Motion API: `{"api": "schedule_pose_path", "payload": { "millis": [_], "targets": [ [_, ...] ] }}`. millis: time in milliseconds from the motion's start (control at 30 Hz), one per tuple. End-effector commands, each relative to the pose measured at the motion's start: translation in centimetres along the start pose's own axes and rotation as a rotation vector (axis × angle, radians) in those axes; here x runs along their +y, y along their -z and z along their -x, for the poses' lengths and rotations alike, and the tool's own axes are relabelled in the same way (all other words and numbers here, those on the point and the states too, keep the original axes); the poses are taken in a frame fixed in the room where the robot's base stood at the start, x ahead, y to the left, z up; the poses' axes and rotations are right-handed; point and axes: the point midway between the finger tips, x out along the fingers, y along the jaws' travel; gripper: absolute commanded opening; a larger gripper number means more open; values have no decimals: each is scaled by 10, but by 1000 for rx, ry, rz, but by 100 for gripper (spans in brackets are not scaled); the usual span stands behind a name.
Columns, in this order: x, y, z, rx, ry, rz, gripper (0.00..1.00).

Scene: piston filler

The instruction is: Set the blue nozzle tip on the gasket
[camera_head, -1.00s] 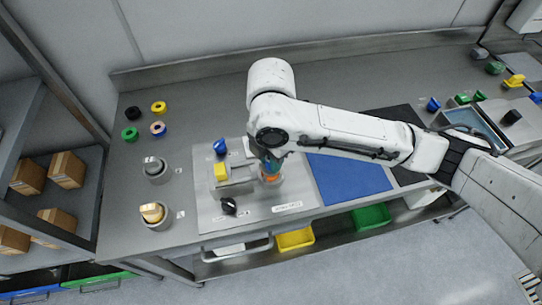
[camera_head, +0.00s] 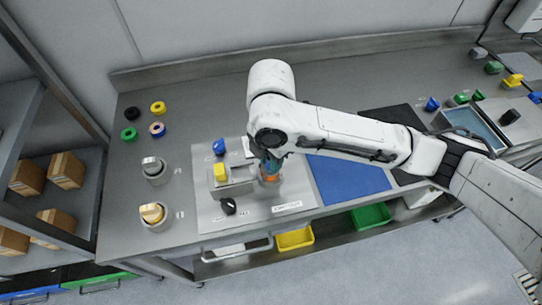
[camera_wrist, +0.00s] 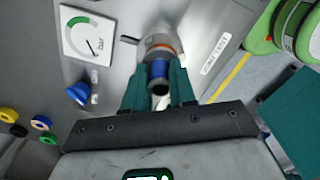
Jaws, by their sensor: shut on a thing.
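The blue nozzle tip (camera_wrist: 158,72) is between the two teal fingers of my gripper (camera_wrist: 160,88) in the wrist view. Its dark round end faces the camera. The orange gasket (camera_wrist: 161,43) rings the end of a pale metal cylinder just beyond the tip. Tip and gasket look in line and very close, but I cannot tell whether they touch. In the head view my gripper (camera_head: 268,163) points down above the orange gasket (camera_head: 268,178), and its fingers hide the tip.
Coloured rings (camera_head: 158,107) lie at the back left. A blue mat (camera_head: 345,178) lies flat to the right. A gauge (camera_wrist: 90,38) shows in the wrist view.

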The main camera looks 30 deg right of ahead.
Motion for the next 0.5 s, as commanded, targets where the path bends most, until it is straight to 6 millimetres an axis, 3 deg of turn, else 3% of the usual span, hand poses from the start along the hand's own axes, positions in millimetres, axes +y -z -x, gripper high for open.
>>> {"api": "schedule_pose_path", "payload": {
  "millis": [300,333,500],
  "targets": [
    [0,0,0,0,0,0,0],
    [0,0,0,0,0,0,26],
    [0,0,0,0,0,0,43]
  ]
}}
